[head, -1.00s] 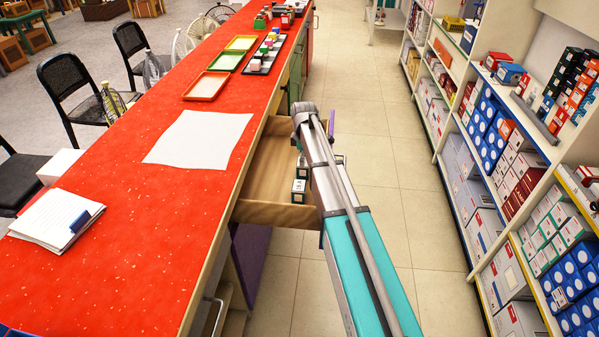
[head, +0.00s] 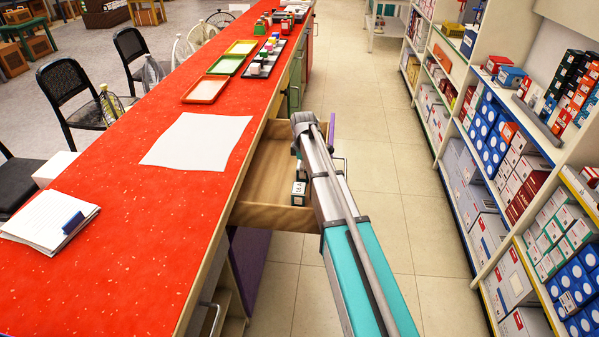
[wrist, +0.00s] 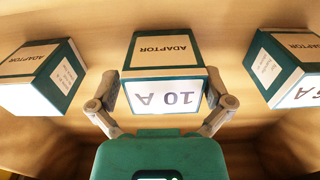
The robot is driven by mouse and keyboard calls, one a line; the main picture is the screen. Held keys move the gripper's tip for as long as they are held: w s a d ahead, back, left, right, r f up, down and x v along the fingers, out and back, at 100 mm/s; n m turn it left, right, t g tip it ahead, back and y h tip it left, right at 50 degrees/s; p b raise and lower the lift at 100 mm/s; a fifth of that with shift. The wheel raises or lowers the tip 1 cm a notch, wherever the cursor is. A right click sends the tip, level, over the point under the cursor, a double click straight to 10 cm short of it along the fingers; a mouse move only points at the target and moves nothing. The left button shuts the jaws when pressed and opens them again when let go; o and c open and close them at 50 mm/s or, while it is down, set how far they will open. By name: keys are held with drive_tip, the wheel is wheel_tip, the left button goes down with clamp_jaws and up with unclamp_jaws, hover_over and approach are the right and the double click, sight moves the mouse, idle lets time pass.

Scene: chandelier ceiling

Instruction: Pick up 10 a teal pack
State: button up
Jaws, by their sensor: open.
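My gripper (wrist: 161,103) is open, with one finger on each side of the pack's near end. I cannot tell whether the fingers touch it. A pack labelled "15 A" (head: 299,191) shows beside the arm in the drawer.
Two similar packs stand to the left (wrist: 42,76) and right (wrist: 285,68) of the 10 A pack, with gaps between. The red counter (head: 130,235) runs along the left, carrying paper and trays (head: 205,90). Stocked shelves (head: 500,150) line the right; the aisle floor is clear.

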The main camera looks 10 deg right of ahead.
drive_tip(key=c, duration=1)
drive_tip(key=shift+o, duration=0.2)
drive_tip(key=shift+r, duration=0.2)
wheel_tip(320, 180, up, 10)
drive_tip(key=p, duration=1)
drive_tip(key=shift+f, duration=0.2)
